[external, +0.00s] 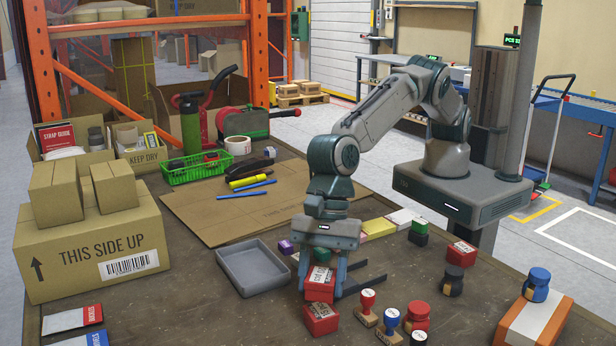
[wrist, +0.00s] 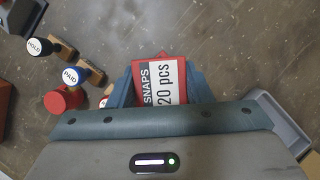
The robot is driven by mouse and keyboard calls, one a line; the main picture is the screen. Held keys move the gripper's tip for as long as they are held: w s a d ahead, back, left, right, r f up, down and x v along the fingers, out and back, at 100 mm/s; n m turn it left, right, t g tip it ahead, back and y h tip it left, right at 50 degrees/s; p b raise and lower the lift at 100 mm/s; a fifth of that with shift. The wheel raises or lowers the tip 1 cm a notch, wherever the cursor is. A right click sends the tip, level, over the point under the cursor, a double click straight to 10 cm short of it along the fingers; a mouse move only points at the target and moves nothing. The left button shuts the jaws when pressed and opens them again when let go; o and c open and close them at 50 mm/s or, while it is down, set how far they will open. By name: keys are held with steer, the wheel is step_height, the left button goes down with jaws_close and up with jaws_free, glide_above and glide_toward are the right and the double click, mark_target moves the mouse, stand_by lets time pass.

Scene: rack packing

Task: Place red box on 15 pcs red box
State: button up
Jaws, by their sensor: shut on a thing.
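My gripper (external: 322,285) is shut on a red box (external: 318,289) with a white label. In the wrist view the held red box (wrist: 142,78) sits between the two fingers, and its label reads "SNAPS 20 pcs". A second red box (external: 321,320) with a white label shows just below the held one in the external view. Its print is too small to read surely, and I cannot tell whether the two touch.
A grey tray (external: 255,268) lies close left. An orange-and-white box (external: 535,322) is at the front right. The table's front middle-left is mostly clear.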

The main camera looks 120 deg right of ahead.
mark_target(321, 295)
steer(key=shift+f, duration=1.65)
steer(key=shift+f, duration=0.2)
steer(key=o, duration=1)
